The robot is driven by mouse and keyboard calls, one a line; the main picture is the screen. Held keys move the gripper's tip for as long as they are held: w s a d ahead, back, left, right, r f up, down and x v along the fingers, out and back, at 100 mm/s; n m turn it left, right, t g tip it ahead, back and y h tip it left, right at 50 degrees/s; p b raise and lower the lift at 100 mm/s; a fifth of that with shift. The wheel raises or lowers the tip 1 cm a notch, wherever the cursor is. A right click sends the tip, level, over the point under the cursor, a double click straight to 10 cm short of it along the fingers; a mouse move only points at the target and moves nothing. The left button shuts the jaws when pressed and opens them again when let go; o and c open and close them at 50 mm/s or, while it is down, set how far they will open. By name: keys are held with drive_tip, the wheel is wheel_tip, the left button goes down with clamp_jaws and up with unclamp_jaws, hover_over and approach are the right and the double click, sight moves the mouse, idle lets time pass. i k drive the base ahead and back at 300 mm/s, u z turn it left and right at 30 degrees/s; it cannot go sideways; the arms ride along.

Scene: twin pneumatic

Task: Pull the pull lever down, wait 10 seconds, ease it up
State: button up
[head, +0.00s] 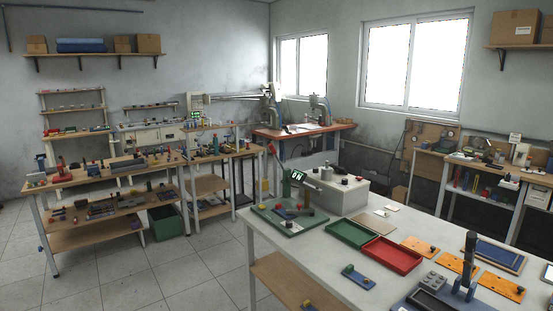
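A lever-like rod with a red grip (272,150) stands at the left end of the near white table. It leans up and left from the area of a green base board (318,216). I cannot tell for certain that this is the pull lever. A small dark display with green digits (298,176) stands right beside it, too small to read. A pale grey box (345,196) with dark knobs and a red one on top is behind the board. My gripper is not in view.
The white table (240,213) also holds a green tray (347,233), a red tray (392,254), orange plates (420,245) and a black-topped upright post (469,252) at front right. Cluttered wooden benches (105,180) stand at left. Tiled floor (190,265) is clear between them.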

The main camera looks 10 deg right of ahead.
sight(271, 146)
drive_tip(key=u, duration=0.3)
drive_tip(key=i, duration=0.65)
drive_tip(key=u, duration=0.55)
drive_tip(key=i, duration=0.75)
drive_tip(key=u, duration=0.55)
drive_tip(key=i, duration=1.25)
drive_tip(key=u, duration=0.1)
